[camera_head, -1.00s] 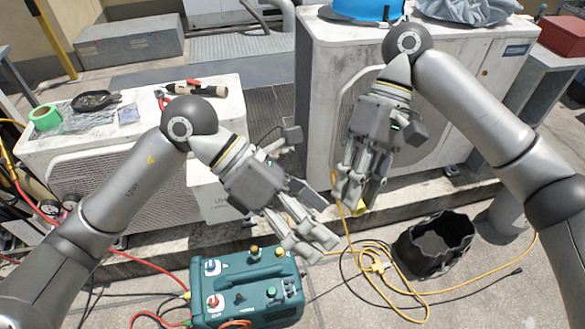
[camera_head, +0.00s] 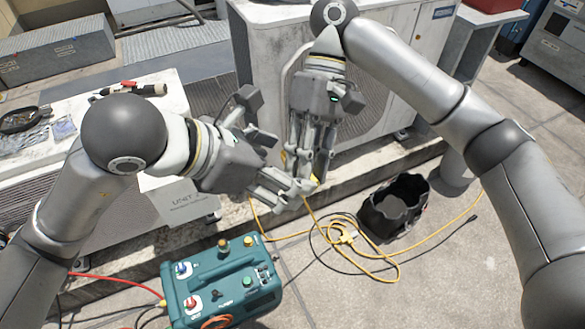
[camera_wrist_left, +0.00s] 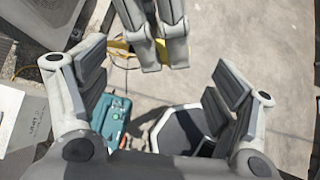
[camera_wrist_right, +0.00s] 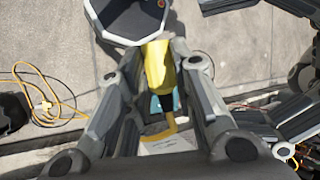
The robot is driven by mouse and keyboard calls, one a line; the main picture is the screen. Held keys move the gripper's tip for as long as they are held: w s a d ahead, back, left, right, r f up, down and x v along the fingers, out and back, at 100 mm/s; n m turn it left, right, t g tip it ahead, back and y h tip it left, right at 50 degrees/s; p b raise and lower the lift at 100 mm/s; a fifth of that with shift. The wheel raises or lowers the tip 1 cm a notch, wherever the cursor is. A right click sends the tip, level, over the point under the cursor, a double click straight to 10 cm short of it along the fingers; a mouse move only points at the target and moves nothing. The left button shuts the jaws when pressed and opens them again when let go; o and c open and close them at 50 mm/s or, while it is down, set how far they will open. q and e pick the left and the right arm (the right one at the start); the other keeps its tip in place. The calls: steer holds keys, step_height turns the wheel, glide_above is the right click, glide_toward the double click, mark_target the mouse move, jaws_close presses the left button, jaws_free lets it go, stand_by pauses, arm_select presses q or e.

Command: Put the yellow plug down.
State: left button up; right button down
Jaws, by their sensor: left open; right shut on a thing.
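The yellow plug (camera_wrist_right: 157,68) is between the fingers of my right gripper (camera_wrist_right: 160,85) in the right wrist view. In the head view my right gripper (camera_head: 312,180) points down and mostly hides the plug; only small yellow bits show at its fingertips. A yellow cord (camera_head: 308,207) runs down from there to the ground. My left gripper (camera_head: 293,192) is open, its fingertips close beside the right fingertips; contact cannot be told. The left wrist view shows its spread fingers (camera_wrist_left: 165,105) with yellow (camera_wrist_left: 120,50) beside the right fingers.
A teal machine (camera_head: 222,283) with knobs stands on the ground at the front. A black open bag (camera_head: 395,207) stands to the right, beside yellow cord coils (camera_head: 345,238). A large condenser (camera_head: 375,100) stands behind; a lower white unit (camera_head: 165,205) is at left. Concrete at front right is clear.

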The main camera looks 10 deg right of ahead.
arm_select(q)
steer(key=shift+x, duration=2)
steer(key=shift+c, duration=0.3)
steer(key=c, duration=1)
steer(key=shift+c, duration=0.2)
arm_select(e)
steer(key=c, duration=1.2)
jaws_free()
steer(key=shift+o, duration=0.2)
